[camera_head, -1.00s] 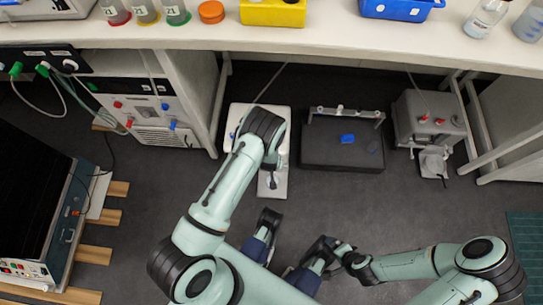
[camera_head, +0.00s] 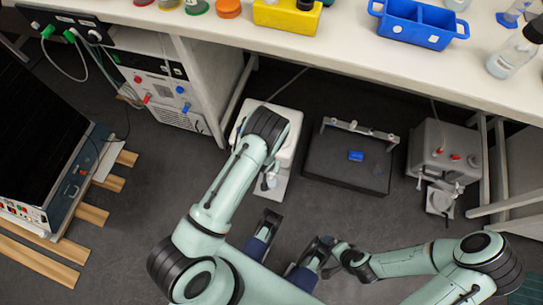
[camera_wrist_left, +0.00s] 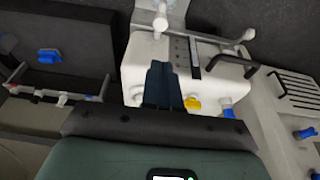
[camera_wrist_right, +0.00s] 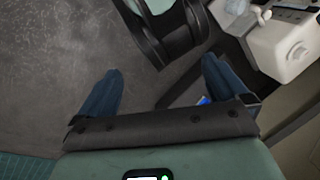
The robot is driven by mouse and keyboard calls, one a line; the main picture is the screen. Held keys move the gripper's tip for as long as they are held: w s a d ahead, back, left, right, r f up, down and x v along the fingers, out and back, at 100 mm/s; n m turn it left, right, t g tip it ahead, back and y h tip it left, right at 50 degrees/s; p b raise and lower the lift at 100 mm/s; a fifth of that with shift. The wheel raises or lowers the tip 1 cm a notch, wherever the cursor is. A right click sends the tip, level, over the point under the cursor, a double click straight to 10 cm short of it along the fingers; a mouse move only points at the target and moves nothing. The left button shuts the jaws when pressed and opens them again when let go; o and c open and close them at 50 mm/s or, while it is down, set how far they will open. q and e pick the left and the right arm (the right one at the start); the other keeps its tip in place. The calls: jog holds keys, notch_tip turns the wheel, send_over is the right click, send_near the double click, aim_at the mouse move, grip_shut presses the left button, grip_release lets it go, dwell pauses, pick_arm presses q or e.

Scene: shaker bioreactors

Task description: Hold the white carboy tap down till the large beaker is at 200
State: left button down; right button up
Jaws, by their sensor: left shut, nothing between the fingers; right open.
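The white carboy (camera_head: 285,125), a white box, stands on the floor under the bench. It fills the upper middle of the left wrist view (camera_wrist_left: 140,65). A white knob (camera_wrist_left: 160,22), which looks like its tap, shows there beside a clear vessel at the top edge; I cannot tell if this is the large beaker, and no level reads. My left gripper (camera_wrist_left: 163,90) is shut and empty. Its fingertips overlap the carboy in view; contact is unclear. In the head view my arm hides part of the carboy. My right gripper (camera_wrist_right: 162,68) is open and empty over the floor.
A black box (camera_head: 330,155) with a blue piece stands right of the white carboy. Further right is a grey container (camera_head: 445,140) with red fittings. The bench (camera_head: 350,55) overhangs them, carrying a blue bin (camera_head: 415,28) and bottles. Wooden slats (camera_head: 40,265) lie at left.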

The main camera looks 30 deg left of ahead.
pick_arm(q)
jog(key=b+x, duration=0.4)
jog(key=x, duration=0.7)
jog(key=shift+s, duration=0.1)
notch_tip(320, 180, down, 2)
jog(key=shift+d+f+b, duration=0.1)
jog(key=shift+b, duration=0.35)
jog(key=shift+f, duration=0.45)
pick_arm(e)
jog(key=w+d+f, duration=0.3)
jog(key=f, duration=0.3)
jog(key=shift+d+f+m+t+h, duration=0.2)
jog(key=shift+f+m+t+h, duration=0.1)
jog(key=shift+f+t+h, duration=0.1)
